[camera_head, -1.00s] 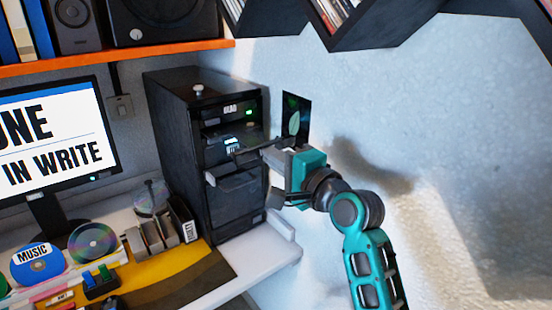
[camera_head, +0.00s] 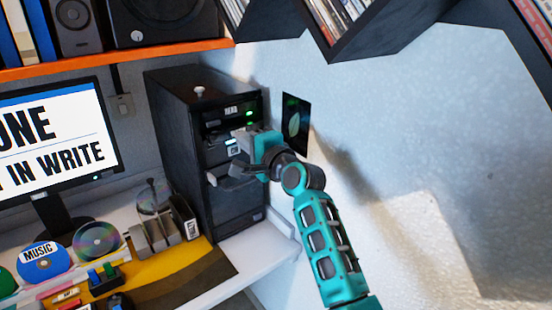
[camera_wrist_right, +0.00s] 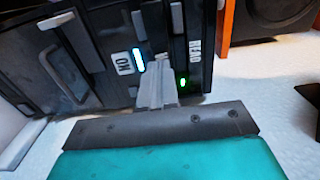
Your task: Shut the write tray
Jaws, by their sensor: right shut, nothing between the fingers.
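The black disc tower (camera_head: 180,150) stands at the back of the desk. My right gripper (camera_head: 238,138) is shut and empty, with its fingertips at the upper front of the tower. In the right wrist view the shut fingers (camera_wrist_right: 158,85) are against or very close to the drive front, covering most of a label that starts with W. No extended write tray shows clearly there; the fingers hide part of that front. The READ label (camera_wrist_right: 195,48) and a green light are just right of the fingers. My left gripper is not in view.
The monitor (camera_head: 55,135) stands left of the tower. Discs, a small rack (camera_head: 158,235) and a yellow mat crowd the desk.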

